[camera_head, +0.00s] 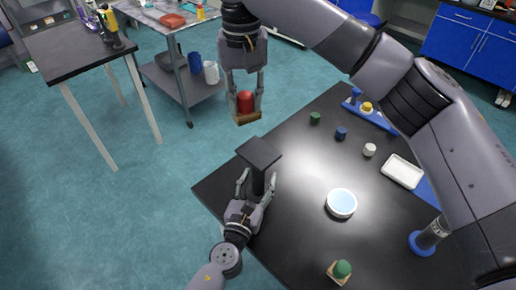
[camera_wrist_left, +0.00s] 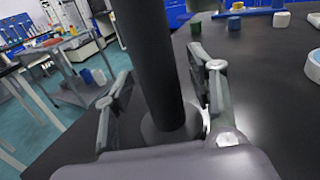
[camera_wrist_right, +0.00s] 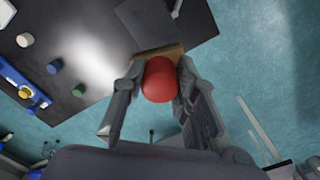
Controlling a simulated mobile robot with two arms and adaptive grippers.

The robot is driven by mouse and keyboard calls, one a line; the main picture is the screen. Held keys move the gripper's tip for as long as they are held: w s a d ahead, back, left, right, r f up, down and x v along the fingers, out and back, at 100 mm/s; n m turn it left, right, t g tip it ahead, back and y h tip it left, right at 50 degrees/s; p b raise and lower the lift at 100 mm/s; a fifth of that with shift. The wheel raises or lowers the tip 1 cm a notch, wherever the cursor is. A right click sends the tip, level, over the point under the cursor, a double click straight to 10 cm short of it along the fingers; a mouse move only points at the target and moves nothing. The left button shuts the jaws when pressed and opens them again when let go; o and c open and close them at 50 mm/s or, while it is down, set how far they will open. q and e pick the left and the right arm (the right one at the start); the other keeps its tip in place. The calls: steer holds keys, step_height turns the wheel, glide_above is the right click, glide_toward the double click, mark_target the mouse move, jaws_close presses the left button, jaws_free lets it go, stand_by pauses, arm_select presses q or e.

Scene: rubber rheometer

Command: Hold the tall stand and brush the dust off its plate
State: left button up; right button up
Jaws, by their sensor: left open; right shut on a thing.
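The tall stand, with a flat dark plate (camera_head: 259,153) on top, stands on the black table near its left corner. In the left wrist view its dark post (camera_wrist_left: 152,65) rises between the fingers. My left gripper (camera_head: 256,190) is open, with a finger on each side of the post. My right gripper (camera_head: 245,94) is shut on the red handle of a brush (camera_head: 245,103) with a tan block below. The brush is in the air beyond the plate; it also shows in the right wrist view (camera_wrist_right: 158,80). I cannot make out dust on the plate.
The black table (camera_head: 290,235) also holds a white dish with pale blue inside (camera_head: 341,203), a white tray (camera_head: 402,171), small coloured pieces and a green-knobbed block (camera_head: 341,270). A grey cart (camera_head: 180,85) and a dark side table (camera_head: 75,48) stand beyond, across open floor.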

arm_select(q)
steer(key=v, duration=1.2)
steer(key=shift+s, duration=0.15)
arm_select(e)
steer(key=shift+f, duration=0.1)
